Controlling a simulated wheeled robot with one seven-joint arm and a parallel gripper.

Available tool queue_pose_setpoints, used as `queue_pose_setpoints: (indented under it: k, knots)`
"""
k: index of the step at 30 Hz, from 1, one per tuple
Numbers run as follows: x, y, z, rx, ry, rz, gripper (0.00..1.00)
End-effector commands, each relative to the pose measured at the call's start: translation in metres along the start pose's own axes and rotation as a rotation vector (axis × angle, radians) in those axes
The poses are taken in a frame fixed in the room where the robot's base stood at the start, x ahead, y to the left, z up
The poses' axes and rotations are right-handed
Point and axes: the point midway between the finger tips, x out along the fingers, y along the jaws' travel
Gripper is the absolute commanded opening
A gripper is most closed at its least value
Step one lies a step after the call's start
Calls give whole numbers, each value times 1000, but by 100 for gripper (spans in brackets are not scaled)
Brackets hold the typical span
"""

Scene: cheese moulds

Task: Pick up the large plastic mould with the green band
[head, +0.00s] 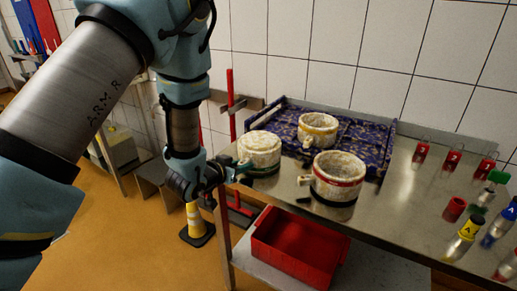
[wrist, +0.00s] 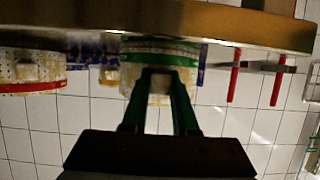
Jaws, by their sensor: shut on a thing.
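The large whitish mould with the green band (head: 260,150) stands at the table's left end in the head view, its green band low on its side. In the wrist view, which is upside down, this mould (wrist: 130,72) hangs from the table edge at the top. My gripper (head: 243,168) reaches it from the left. In the wrist view my gripper's two green fingers (wrist: 163,80) are closed around the pale lug on its side. The mould appears upright and at table level; I cannot tell whether it touches the top.
A red-banded mould (head: 338,170) stands to the right, and a yellow-banded one (head: 318,125) behind, by the purple patterned tray (head: 375,138). Several small coloured items stand at the table's right. A red crate (head: 300,252) sits on the lower shelf. A tiled wall (head: 365,40) is behind.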

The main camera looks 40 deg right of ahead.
Motion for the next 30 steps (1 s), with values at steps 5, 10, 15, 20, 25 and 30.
queue_pose_setpoints:
  k: [5,10,15,20,25,30]
  knots:
    - [0,0,0,0,0,0,0]
    - [0,0,0,0,1,0,0]
    - [0,0,-1,0,2,0,0]
    - [0,0,-2,0,3,0,0]
    - [-3,0,-9,0,4,0,0]
    - [-10,-1,-27,0,8,-2,0]
